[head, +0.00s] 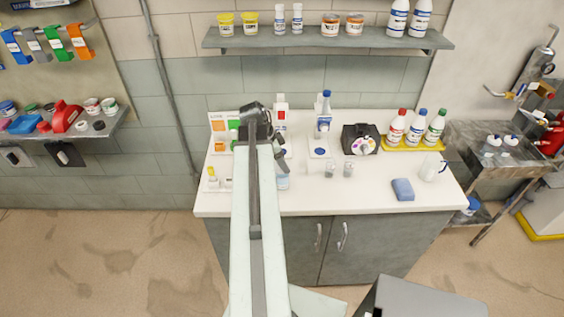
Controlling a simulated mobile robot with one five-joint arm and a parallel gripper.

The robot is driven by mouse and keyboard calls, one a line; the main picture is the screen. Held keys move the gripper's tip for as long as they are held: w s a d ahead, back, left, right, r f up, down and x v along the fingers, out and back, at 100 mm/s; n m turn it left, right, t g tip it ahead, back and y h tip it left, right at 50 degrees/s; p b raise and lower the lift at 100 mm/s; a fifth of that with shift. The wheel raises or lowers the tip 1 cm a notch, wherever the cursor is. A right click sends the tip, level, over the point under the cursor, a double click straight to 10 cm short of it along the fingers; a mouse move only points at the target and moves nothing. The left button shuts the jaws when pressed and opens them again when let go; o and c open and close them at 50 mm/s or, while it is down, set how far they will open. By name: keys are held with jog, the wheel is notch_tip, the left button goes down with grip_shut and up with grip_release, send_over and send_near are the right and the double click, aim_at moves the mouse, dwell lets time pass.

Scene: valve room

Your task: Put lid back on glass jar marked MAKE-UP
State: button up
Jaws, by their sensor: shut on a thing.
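My arm reaches over the white counter (350,195), and my gripper (281,160) points down near its left part. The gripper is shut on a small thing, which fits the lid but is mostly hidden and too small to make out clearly. A small clear glass jar (283,183) with a bluish label stands on the counter just below the gripper, close beside my arm. Its marking cannot be read at this size, and its top is partly hidden. I cannot tell whether the held thing touches the jar.
Two small cups (348,168), a blue sponge (403,189) and a white jug (432,167) are right. Bottles fill a yellow tray (400,146). The front middle counter is clear.

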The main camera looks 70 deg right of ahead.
jog(key=o, duration=1.4)
jog(key=o, duration=0.4)
notch_tip(320, 180, up, 7)
jog(key=p, duration=0.7)
grip_shut()
dwell(0.5)
jog(key=shift+f, duration=0.25)
